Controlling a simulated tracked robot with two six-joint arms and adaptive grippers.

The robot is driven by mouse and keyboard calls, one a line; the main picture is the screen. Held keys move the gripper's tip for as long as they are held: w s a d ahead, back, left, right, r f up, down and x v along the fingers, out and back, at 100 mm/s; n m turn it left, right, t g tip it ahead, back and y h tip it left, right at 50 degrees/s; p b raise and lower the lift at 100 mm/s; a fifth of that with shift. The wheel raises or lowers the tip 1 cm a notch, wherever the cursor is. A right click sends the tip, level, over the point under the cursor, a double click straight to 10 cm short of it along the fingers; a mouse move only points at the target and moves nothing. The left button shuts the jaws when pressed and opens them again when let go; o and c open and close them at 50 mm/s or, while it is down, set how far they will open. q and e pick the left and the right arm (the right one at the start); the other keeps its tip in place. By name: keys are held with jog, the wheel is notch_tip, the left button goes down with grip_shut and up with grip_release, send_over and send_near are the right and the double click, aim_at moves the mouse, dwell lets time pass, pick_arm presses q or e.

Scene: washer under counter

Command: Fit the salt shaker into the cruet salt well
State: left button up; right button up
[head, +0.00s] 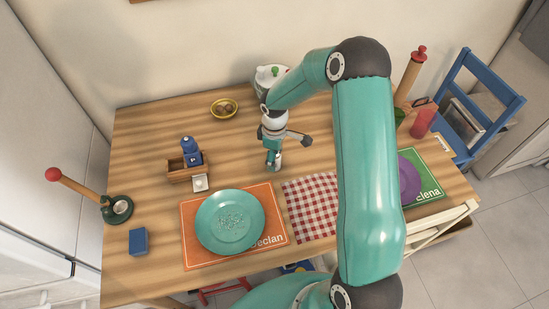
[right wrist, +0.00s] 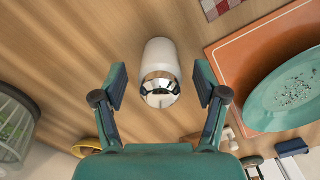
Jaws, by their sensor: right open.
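The salt shaker (right wrist: 159,58), white with a shiny metal top, stands on the table between the spread fingers of my right gripper (right wrist: 161,84) in the right wrist view. Gaps show on both sides of it. In the head view my right gripper (head: 271,157) points down at the table's middle and largely hides the shaker (head: 278,161). The wooden cruet (head: 180,175) is to the left, with a blue bottle (head: 191,149) in it. A small pale square piece (head: 200,183) is at its front right. I cannot make out the salt well. My left gripper is out of view.
A teal plate (head: 230,221) on an orange mat (head: 193,256) lies in front of the cruet. A yellow bowl (head: 224,108) and a white pot (head: 266,77) are at the back. A checkered cloth (head: 311,205) lies right of the plate. Bare wood surrounds the cruet's left side.

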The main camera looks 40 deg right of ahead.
jog(key=shift+f, duration=0.3)
grip_shut()
jog(key=shift+r, duration=0.1)
